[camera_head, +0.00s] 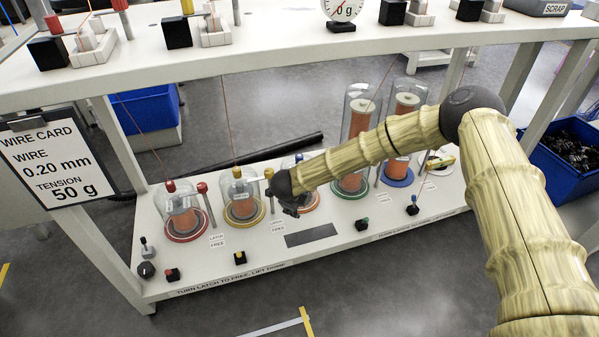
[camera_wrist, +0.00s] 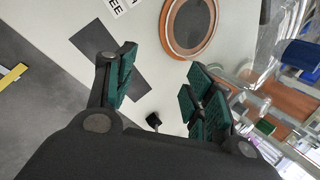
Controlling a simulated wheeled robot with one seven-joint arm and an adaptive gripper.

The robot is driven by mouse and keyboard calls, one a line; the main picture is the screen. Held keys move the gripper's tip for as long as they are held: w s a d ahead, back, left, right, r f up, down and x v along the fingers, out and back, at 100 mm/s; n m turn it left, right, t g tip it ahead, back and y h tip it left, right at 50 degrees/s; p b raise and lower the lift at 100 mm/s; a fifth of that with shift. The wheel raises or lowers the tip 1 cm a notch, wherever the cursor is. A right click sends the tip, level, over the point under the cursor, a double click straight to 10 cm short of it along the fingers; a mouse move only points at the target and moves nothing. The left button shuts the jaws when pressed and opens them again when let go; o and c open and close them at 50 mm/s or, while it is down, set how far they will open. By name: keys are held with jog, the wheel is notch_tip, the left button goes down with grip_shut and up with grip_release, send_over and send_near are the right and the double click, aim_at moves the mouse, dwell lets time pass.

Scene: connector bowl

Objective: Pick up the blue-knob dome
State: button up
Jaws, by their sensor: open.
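On the lower shelf, a tall clear dome on a blue base ring (camera_head: 397,181) covers a copper spool (camera_head: 404,137); I cannot make out a knob on its top. A small dome behind my wrist, on an orange base ring (camera_head: 313,202), is mostly hidden; a small bluish spot shows at its top. I cannot tell which dome has the blue knob. My gripper (camera_head: 291,208) is over the shelf in front of the orange ring. In the wrist view, my gripper (camera_wrist: 160,75) is open and empty, with green-padded fingers apart; the orange ring (camera_wrist: 172,38) lies beyond them.
Small domes with a red knob (camera_head: 170,186) and a yellow knob (camera_head: 237,173) stand left; a tall dome on a green ring (camera_head: 350,189) stands right of my wrist. A dark grey plate (camera_head: 311,236) lies on the lower shelf.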

jog(key=w+r+m+g, duration=0.1)
jog(key=w+r+m, duration=0.5)
jog(key=w+r, duration=0.25)
jog(key=m+g+y+p, duration=0.1)
jog(key=m+g+y, duration=0.1)
jog(key=m, duration=0.3)
send_near(300, 156)
jog(key=x, duration=0.2)
jog(key=b+x, duration=0.1)
jog(key=shift+s+a+f, duration=0.15)
jog(key=shift+f, duration=0.25)
jog(key=shift+t, duration=0.3)
jog(key=shift+b+x, duration=1.55)
jog(key=shift+x, duration=1.45)
grip_shut()
